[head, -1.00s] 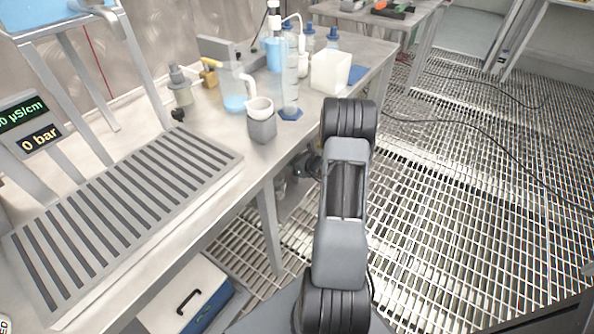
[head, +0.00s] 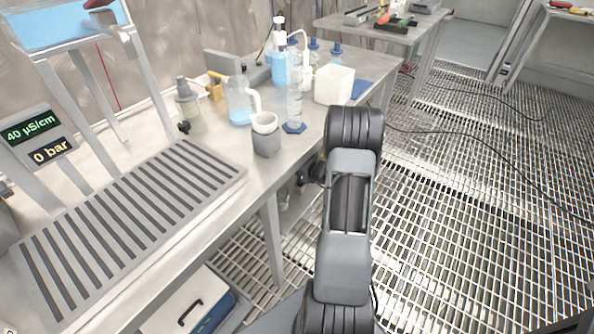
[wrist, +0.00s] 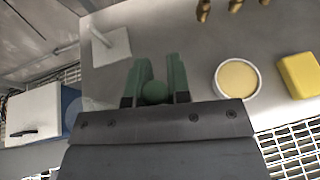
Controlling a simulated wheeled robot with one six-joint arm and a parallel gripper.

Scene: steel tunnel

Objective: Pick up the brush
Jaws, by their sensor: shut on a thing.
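My gripper (wrist: 154,88) shows in the wrist view with its two green fingers close together. Between the fingers is a rounded dark green thing, which seems to be the end of the brush (wrist: 155,93). The fingers are shut on it, above or beside the grey steel table. The rest of the brush is hidden, so its bristles cannot be seen. In the head view my gripper and the brush do not show; my arm's dark links fill the lower middle.
Close by in the wrist view are a round white dish (wrist: 238,78) with tan contents and a yellow block (wrist: 299,75). In the head view, a grey cup (head: 266,135), a jug (head: 240,100) and a white container (head: 334,84) stand on the bench. The grated floor at right looks open.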

